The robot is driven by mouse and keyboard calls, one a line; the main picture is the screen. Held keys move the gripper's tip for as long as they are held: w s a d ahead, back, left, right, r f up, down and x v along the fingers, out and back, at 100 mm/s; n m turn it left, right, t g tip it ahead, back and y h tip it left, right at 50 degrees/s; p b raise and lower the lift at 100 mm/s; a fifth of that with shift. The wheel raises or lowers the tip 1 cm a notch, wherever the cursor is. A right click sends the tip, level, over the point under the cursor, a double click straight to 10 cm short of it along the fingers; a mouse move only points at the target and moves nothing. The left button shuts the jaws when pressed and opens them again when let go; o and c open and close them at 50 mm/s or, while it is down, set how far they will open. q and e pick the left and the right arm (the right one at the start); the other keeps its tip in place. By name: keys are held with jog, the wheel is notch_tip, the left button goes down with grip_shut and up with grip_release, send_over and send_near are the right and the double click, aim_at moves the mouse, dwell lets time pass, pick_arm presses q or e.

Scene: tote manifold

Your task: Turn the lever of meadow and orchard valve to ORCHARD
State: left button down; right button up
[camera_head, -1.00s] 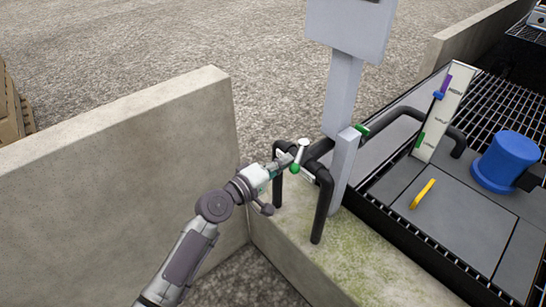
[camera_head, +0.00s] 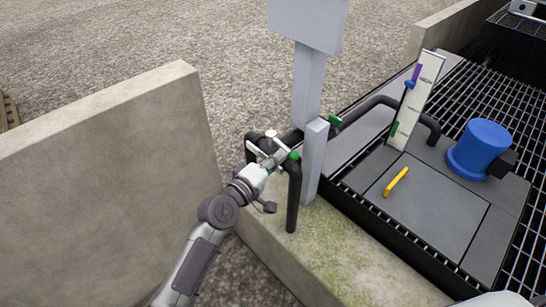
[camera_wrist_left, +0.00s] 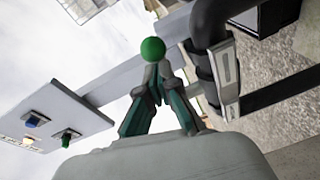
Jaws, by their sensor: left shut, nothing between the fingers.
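The valve's lettering is not readable.
A grey post (camera_head: 314,160) stands right of the valve. A concrete wall (camera_head: 100,165) is at the left.

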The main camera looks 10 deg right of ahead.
pick_arm(q)
jog(key=shift+s+d+r, duration=0.1)
jog(key=shift+d+r, duration=0.15)
jog(key=shift+d, duration=0.25)
jog(key=shift+s+d+r, duration=0.1)
jog(key=shift+d+r, duration=0.15)
jog(key=shift+d, duration=0.2)
jog(key=shift+r, duration=0.1)
jog(key=v, duration=1.2)
jog(key=shift+a+f, duration=0.4)
jog(key=shift+f, duration=0.2)
